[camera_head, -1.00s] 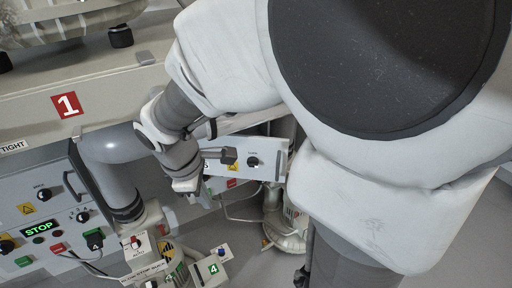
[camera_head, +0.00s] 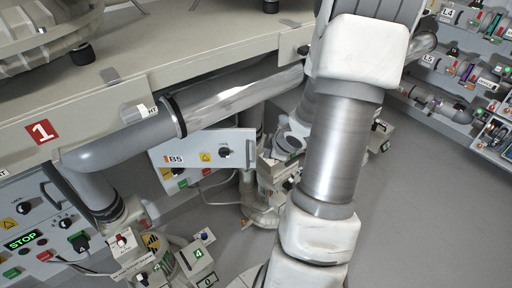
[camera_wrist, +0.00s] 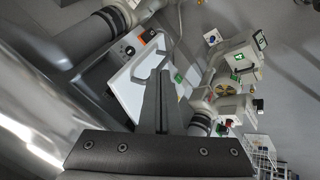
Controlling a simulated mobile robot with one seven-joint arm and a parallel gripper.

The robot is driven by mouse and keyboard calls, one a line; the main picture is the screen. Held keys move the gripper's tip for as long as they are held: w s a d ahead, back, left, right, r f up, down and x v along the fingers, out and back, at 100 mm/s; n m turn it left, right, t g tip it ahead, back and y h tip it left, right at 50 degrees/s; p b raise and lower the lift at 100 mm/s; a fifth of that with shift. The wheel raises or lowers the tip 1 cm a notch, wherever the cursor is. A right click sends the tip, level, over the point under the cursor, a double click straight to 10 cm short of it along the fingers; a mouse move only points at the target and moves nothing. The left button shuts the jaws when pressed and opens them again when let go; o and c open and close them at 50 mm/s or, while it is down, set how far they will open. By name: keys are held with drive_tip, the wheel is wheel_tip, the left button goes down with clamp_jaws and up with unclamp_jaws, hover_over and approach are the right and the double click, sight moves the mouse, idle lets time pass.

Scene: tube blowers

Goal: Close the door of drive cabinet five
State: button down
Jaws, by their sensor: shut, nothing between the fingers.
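Drive cabinet five, labelled B5 (camera_head: 176,160), shows in the head view below the big pipe, left of my arm. Its pale front carries a yellow warning sign, a black knob and a dark handle at the right edge. How far its door stands from the frame I cannot tell. My gripper (camera_wrist: 159,78) is shut and empty, pointing toward this panel; contact cannot be judged. In the head view my gripper is hidden behind my arm.
A silver pipe (camera_head: 235,98) runs above the cabinet under a beige beam with a red 1 sign (camera_head: 41,132). Another cabinet with a STOP display (camera_head: 22,241) stands at left. A blower unit marked 4 (camera_head: 198,254) is in front. Grey floor (camera_head: 425,220) is clear at right.

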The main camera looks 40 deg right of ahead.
drive_tip(key=s+f+y, duration=0.1)
drive_tip(key=b, duration=0.4)
approach(252, 159)
wheel_tip(252, 159, down, 4)
drive_tip(key=shift+w+d+n+t, duration=0.15)
drive_tip(key=shift+w+n+t, duration=0.15)
drive_tip(key=shift+w, duration=0.85)
